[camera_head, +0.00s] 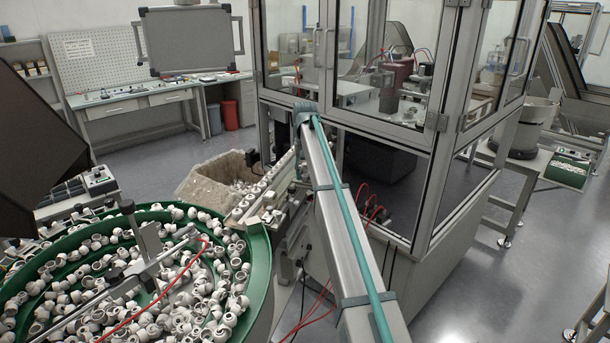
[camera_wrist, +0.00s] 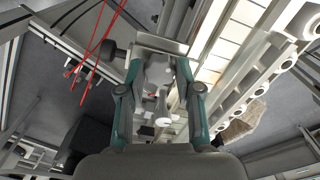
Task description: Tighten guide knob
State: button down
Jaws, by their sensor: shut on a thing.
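In the wrist view my gripper (camera_wrist: 159,66) has its two teal-edged fingers closed on a small pale grey part (camera_wrist: 158,72). I take this part for the guide knob, but its shape is mostly hidden between the fingers. A bright metal block (camera_wrist: 161,43) lies just beyond the fingertips. A dark round knob (camera_wrist: 109,49) sticks out to the left of that block, outside the fingers.
A green bowl feeder (camera_head: 262,262) full of white caps stands at left. A stone-coloured bin (camera_head: 205,180) sits behind the rail. A glazed cabinet (camera_head: 437,122) stands close on the right. Red cables (camera_wrist: 97,42) hang near my gripper. Open floor (camera_head: 520,265) lies right.

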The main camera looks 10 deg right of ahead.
aim_at(305, 175)
jog(key=m, duration=0.5)
jog(key=shift+m+b, duration=0.35)
jog(key=shift+m, duration=0.05)
jog(key=m, duration=0.4)
jog(key=shift+m, duration=0.3)
jog(key=c, duration=0.8)
grip_release()
jog(key=shift+r, duration=4.05)
